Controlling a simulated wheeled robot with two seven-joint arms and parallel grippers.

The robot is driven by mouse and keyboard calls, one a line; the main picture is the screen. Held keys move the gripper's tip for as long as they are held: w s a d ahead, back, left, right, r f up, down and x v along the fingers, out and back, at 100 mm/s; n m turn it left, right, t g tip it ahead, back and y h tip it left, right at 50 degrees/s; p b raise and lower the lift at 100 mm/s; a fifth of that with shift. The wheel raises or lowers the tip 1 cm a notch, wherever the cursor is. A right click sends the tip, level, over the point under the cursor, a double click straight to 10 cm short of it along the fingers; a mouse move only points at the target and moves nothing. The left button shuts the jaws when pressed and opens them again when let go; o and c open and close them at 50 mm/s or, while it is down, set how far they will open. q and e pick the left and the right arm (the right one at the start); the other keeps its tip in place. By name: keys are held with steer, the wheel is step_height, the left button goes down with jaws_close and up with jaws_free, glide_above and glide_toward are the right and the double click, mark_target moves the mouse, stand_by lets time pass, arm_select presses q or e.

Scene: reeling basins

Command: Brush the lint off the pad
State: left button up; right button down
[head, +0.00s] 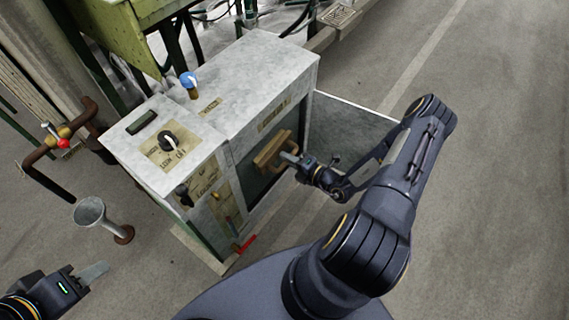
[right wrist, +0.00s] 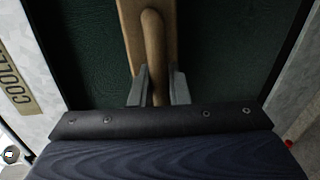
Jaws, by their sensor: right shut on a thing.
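A wooden brush (head: 268,150) stands against the dark green pad (head: 254,188) inside the open front of the metal cabinet. My right gripper (head: 291,158) is shut on the brush's handle. In the right wrist view, the brown handle (right wrist: 153,45) runs between the two fingers, with the brush's board (right wrist: 131,22) behind it. The green pad (right wrist: 222,55) shows on both sides of the brush there. The bristles are hidden, and I cannot make out any lint. My left gripper (head: 95,272) is at the lower left, away from the cabinet, seen edge-on.
The cabinet (head: 255,75) has knobs on top, and its door (head: 355,120) stands open to the right, beside my right arm. A grey funnel-shaped cup (head: 90,211) and pipes with a red valve (head: 63,143) stand at the left. The floor at the right is clear.

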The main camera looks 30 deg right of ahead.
steer(key=shift+w+d+b, duration=0.25)
steer(key=shift+w+d, duration=0.2)
steer(key=shift+d, duration=0.65)
steer(key=shift+w+d+b, duration=0.3)
steer(key=shift+w+d, duration=0.2)
steer(key=shift+d, duration=0.65)
steer(key=shift+w+d+b, duration=0.25)
steer(key=shift+w+d, duration=0.2)
steer(key=shift+d, duration=0.65)
steer(key=shift+s, duration=0.1)
steer(key=shift+f+p+v, duration=0.1)
steer(key=shift+f+v, duration=0.05)
steer(key=shift+v, duration=0.85)
steer(key=shift+f+p+v, duration=0.15)
steer(key=shift+f+v, duration=0.05)
steer(key=shift+v, duration=0.75)
steer(key=shift+f+p+v, duration=0.1)
steer(key=shift+f+v, duration=0.05)
steer(key=shift+v, duration=0.85)
steer(key=shift+f+v, duration=0.15)
steer(key=shift+v, duration=0.6)
steer(key=shift+f+v, duration=0.1)
steer(key=shift+v, duration=0.7)
steer(key=shift+d, duration=0.1)
